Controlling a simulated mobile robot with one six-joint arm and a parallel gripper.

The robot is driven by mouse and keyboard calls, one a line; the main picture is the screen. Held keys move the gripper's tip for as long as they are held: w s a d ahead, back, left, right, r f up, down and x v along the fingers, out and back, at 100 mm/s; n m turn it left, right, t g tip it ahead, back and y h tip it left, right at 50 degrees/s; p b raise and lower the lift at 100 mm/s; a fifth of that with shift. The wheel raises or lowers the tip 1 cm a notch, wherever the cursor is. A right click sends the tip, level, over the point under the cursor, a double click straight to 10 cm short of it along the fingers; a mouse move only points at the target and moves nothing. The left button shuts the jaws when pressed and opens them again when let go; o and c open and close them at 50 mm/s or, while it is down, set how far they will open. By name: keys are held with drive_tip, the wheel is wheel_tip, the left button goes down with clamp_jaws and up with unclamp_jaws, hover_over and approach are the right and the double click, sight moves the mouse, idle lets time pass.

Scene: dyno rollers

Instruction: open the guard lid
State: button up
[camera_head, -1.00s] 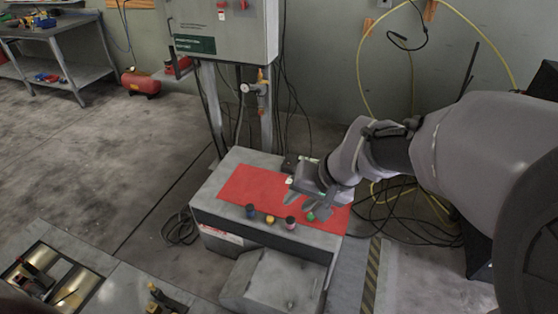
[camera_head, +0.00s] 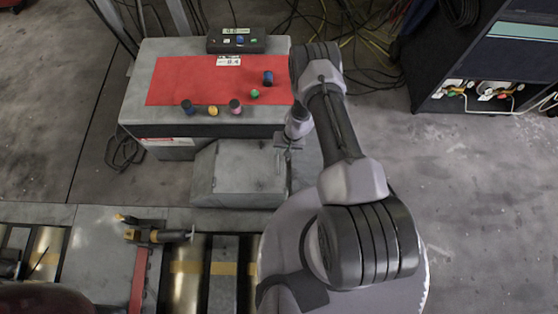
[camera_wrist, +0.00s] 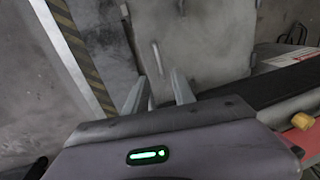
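The guard lid seems to be the grey sloped cover (camera_head: 238,170) at the front of the bench, lying shut. In the wrist view the grey lid panel (camera_wrist: 195,40) fills the upper middle, with a thin light handle bar (camera_wrist: 157,58) on it. My gripper (camera_wrist: 160,92) is open and empty, its two fingers pointing toward the panel near the handle. It appears apart from the handle, though the exact gap cannot be told. In the head view my gripper (camera_head: 290,143) is at the lid's right back corner, partly hidden by my arm.
The bench has a red mat (camera_head: 200,75) with several small coloured knobs, including a green one (camera_head: 254,94) and a yellow one (camera_head: 213,111). A small display box (camera_head: 236,41) stands behind. Floor rollers and a yellow-black clamp (camera_head: 150,234) lie in front. Open floor is at right.

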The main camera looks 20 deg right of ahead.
drive_tip(key=f+b, duration=0.1)
drive_tip(key=f, duration=0.1)
drive_tip(key=a+f+b, duration=0.1)
drive_tip(key=f, duration=0.2)
drive_tip(key=f+b, duration=0.2)
drive_tip(key=f, duration=0.1)
drive_tip(key=shift+w+a, duration=0.3)
clamp_jaws()
idle(0.8)
